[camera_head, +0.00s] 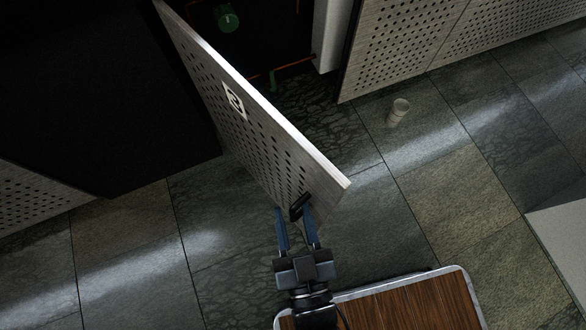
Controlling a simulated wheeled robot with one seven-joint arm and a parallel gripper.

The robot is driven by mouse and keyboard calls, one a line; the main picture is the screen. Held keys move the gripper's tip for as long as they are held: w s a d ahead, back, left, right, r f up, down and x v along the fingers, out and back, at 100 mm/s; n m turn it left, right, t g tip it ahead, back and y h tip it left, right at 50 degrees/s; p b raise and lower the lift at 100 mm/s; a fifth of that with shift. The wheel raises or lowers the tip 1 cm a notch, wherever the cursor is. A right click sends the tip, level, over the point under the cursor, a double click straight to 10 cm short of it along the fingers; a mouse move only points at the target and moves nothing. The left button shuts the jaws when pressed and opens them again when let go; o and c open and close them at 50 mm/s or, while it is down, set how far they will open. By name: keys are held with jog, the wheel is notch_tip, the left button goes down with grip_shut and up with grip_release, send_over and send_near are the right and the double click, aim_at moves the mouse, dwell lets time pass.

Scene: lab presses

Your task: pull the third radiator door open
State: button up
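The third radiator door (262,122) is a pale perforated panel with a white number label (234,100). It stands swung out from its dark opening (262,45), at an angle over the floor. Its short black handle (300,206) sits near the free end. My gripper (295,215) is at this handle, its two blue fingers spread apart. The handle lies close to the right fingertip; whether they touch I cannot tell. The handle partly hides that fingertip.
Inside the opening are a green round knob (228,19) and orange pipes. A pale cup-like object (399,111) is on the tiled floor to the right. Perforated panels (400,40) stand at upper right. A wood-topped surface (410,305) is at the bottom.

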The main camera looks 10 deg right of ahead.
jog(key=s+p, duration=0.1)
jog(key=s, duration=0.6)
jog(key=shift+s, duration=0.15)
jog(key=shift+c, duration=0.2)
